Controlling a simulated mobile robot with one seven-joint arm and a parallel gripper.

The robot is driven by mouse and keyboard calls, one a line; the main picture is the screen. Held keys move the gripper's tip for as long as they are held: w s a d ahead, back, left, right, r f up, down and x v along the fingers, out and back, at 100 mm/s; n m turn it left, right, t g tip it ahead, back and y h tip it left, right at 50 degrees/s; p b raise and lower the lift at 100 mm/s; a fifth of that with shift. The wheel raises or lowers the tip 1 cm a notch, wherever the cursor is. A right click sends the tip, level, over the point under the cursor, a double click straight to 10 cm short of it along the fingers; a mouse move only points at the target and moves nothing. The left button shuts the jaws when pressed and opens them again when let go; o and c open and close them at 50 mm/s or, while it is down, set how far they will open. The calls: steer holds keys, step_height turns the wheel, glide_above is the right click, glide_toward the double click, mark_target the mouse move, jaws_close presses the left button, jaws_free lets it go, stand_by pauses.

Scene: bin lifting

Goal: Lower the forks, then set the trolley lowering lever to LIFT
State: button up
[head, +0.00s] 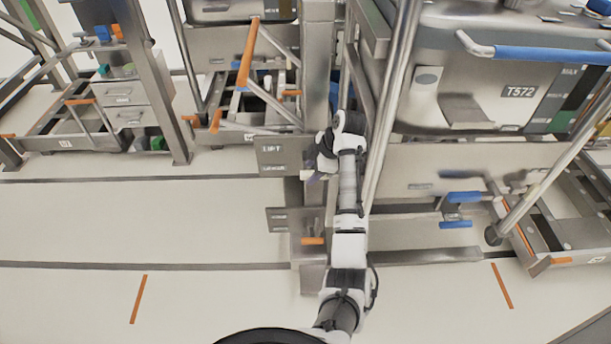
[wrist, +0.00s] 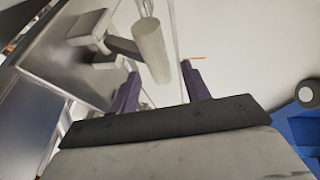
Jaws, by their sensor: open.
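My gripper (head: 313,176) is open beside a plate marked LIFT (head: 285,156) on the steel column in the head view. In the wrist view my gripper's (wrist: 160,82) two purple fingers stand apart. A grey cylindrical handle (wrist: 152,50) on a bracket shows near the gap between the fingertips; I cannot tell whether it touches them. This handle looks like a lever, but its setting cannot be read. A second plate (head: 276,220) sits lower on the column, with an orange piece (head: 312,241) near it. I cannot clearly pick out the forks.
A large steel bin labelled T572 (head: 521,92) with a blue handle bar (head: 550,54) stands at the right. Steel posts stand close to my arm. Steel drawers (head: 122,105) stand at the left. The pale floor (head: 90,225) at left is clear.

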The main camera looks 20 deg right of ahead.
mark_target(306, 177)
steer(key=shift+p+x, duration=0.35)
steer(key=shift+x, duration=2.2)
jaws_close()
